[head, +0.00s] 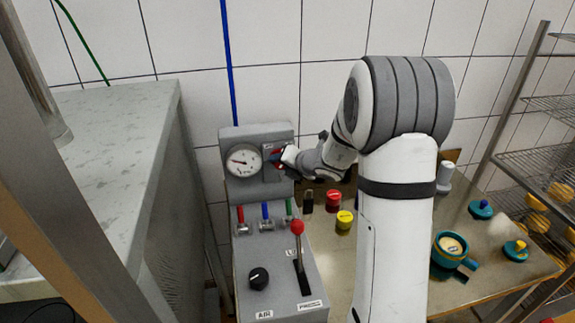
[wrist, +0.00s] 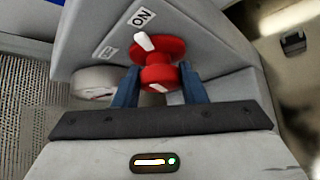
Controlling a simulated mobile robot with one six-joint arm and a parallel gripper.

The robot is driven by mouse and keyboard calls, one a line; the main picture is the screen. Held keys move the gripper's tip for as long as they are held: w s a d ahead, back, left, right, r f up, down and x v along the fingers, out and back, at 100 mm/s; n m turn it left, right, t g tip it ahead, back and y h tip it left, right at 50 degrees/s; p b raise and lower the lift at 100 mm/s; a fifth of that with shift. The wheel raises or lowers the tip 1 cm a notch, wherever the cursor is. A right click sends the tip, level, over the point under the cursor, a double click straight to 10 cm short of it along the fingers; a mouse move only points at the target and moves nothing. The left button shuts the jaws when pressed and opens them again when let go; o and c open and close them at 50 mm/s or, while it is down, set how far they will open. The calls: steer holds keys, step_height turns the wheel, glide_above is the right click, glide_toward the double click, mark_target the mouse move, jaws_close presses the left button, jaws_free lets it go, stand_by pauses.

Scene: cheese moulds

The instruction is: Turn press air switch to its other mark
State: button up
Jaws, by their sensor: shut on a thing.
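A red rotary switch (wrist: 160,75) with white marks sits on the grey panel beside the gauge. An ON label (wrist: 140,18) is above it in the wrist view, and a second small label to its left is unreadable. A white pointer on the switch leans up and left, between the labels. My gripper (wrist: 160,77) has a blue finger on each side of the red handle and is shut on it. In the head view my gripper (head: 283,158) reaches the panel from the right and mostly hides the switch.
The grey console (head: 285,265) carries a black knob (head: 258,278) near an AIR label, a red-topped lever (head: 297,228) and small coloured levers. A round gauge (head: 244,160) is left of my gripper. A steel table (head: 390,262) with pots stands right; a grey counter (head: 105,140) stands left.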

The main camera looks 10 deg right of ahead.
steer(key=n+h+b, duration=0.2)
steer(key=h, duration=0.1)
steer(key=f+n+h+b, duration=0.1)
steer(key=shift+s+a+g+h+b, duration=0.15)
steer(key=shift+a+g+h+b, duration=0.15)
steer(key=shift+b, duration=0.1)
steer(key=shift+r+n+h, duration=0.1)
steer(key=shift+n+h, duration=0.3)
steer(key=shift+d+h+b, duration=0.1)
steer(key=shift+h+b, duration=0.25)
steer(key=shift+h, duration=0.05)
steer(key=shift+n+h+b, duration=0.3)
steer(key=shift+n, duration=0.1)
steer(key=shift+n+h+b, duration=0.75)
steer(key=shift+n+h, duration=0.05)
steer(key=shift+h, duration=0.4)
steer(key=shift+r+n+h, duration=0.15)
steer(key=shift+n+h, duration=0.15)
steer(key=shift+h, duration=0.3)
steer(key=shift+r+b, duration=0.15)
steer(key=shift+b, duration=0.15)
